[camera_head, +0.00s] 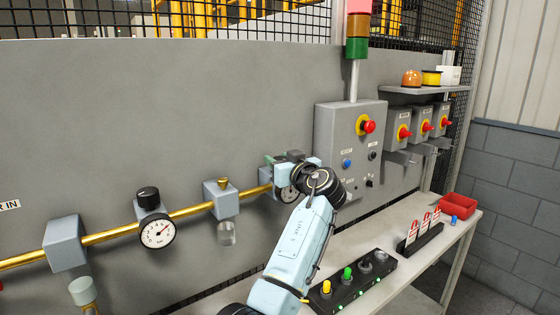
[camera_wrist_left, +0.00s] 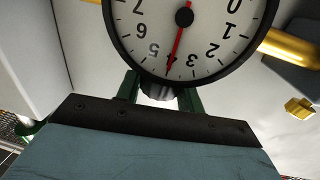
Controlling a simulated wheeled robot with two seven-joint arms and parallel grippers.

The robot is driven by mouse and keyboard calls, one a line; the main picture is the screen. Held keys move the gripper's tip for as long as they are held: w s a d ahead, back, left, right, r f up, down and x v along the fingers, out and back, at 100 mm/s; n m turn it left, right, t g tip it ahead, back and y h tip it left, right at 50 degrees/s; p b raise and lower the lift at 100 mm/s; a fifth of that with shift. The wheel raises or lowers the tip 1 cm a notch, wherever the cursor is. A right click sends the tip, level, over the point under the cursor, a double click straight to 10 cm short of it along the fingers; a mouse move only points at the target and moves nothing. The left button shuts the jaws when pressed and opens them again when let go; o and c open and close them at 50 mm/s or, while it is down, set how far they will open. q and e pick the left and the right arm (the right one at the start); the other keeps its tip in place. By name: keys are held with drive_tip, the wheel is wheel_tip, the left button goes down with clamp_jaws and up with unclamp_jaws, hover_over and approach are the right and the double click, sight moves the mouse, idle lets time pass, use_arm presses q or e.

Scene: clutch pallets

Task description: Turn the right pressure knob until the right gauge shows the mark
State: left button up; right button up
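The right gauge (camera_head: 289,194) is partly hidden behind my left arm in the head view. In the left wrist view the right gauge (camera_wrist_left: 205,40) appears upside down, its red needle close to the 4. I cannot make out a target mark. The right pressure knob (camera_wrist_left: 158,91) is dark grey and sits between the green fingers of my left gripper (camera_wrist_left: 160,92). The fingers appear closed against its sides. In the head view my left gripper (camera_head: 287,160) is at the pipe above the right gauge, and the knob is hidden there. My right gripper is not in view.
The left gauge (camera_head: 157,231) with its black knob (camera_head: 148,197) is farther left on the yellow pipe (camera_head: 110,235). A control box (camera_head: 340,125) with a red button stands to the right. A table below holds a button strip (camera_head: 350,283) and a red bin (camera_head: 458,206).

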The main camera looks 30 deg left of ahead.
use_arm(q)
drive_tip(key=c, duration=0.3)
drive_tip(key=shift+m+t+h, duration=0.3)
drive_tip(key=shift+t, duration=0.1)
drive_tip(key=shift+m+t+h+p, duration=0.65)
drive_tip(key=shift+m+t+h, duration=0.2)
drive_tip(key=shift+t, duration=0.25)
drive_tip(key=m+t+h+p, duration=0.2)
drive_tip(key=p, duration=0.1)
drive_tip(key=m+t+h+p, duration=0.2)
drive_tip(key=m+h+p, duration=0.1)
drive_tip(key=p, duration=0.1)
drive_tip(key=shift+r+h, duration=0.2)
drive_tip(key=shift+h, duration=0.15)
drive_tip(key=shift+f+m+t+h+p, duration=0.2)
drive_tip(key=shift+m+t+h+p, duration=0.3)
drive_tip(key=shift+h+p, duration=0.3)
drive_tip(key=o, duration=1)
drive_tip(key=shift+c, duration=0.2)
